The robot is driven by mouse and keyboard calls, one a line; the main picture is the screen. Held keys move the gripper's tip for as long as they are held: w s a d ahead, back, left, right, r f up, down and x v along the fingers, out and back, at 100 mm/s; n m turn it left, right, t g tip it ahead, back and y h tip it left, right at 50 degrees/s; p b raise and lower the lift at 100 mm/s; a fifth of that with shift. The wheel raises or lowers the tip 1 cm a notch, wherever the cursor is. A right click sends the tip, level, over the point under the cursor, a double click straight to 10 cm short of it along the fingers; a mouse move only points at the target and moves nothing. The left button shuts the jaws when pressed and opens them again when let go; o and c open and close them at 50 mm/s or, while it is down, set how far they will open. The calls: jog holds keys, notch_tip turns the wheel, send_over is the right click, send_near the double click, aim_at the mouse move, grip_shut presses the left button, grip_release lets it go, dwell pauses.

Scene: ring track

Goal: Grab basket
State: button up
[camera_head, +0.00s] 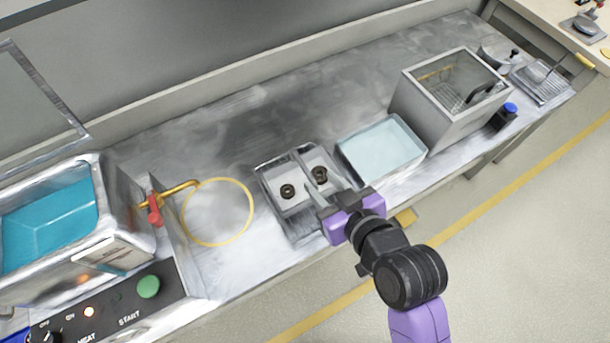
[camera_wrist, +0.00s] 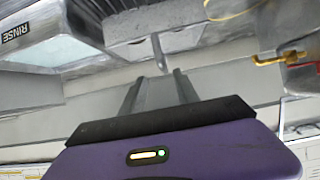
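A metal basket (camera_head: 268,192) stands on the steel bench in the middle of the head view, with two dark round parts (camera_head: 288,191) in it. A grey bar runs across it from back to front. In the wrist view the basket (camera_wrist: 150,27) is at the top, with a narrow grey handle (camera_wrist: 159,54) sticking out toward me. My gripper (camera_head: 324,208) is at the basket's front right edge. In the wrist view its fingers (camera_wrist: 157,74) are apart, with the handle near or just beyond their tips. Contact cannot be told.
A light-blue rinse tank (camera_head: 382,148) stands just right of the basket, then a grey glass-topped box (camera_head: 450,100). Left are a yellow ring (camera_head: 217,212) on the bench, a red fitting with yellow hook (camera_head: 154,208) and a teal bath (camera_head: 52,222). The bench behind is clear.

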aim_at(305, 166)
jog(key=shift+a+r+p+x, duration=0.1)
jog(key=shift+p+x, duration=0.1)
jog(key=shift+x, duration=1.15)
jog(key=shift+a+r+p+x, duration=0.1)
jog(key=shift+a+p+x, duration=0.1)
jog(key=shift+x, duration=1.2)
jog(key=shift+a+r+p+x, duration=0.1)
jog(key=shift+p+x, duration=0.1)
jog(key=shift+x, duration=1.15)
jog(key=shift+d, duration=0.1)
grip_shut()
jog(key=shift+r, duration=0.1)
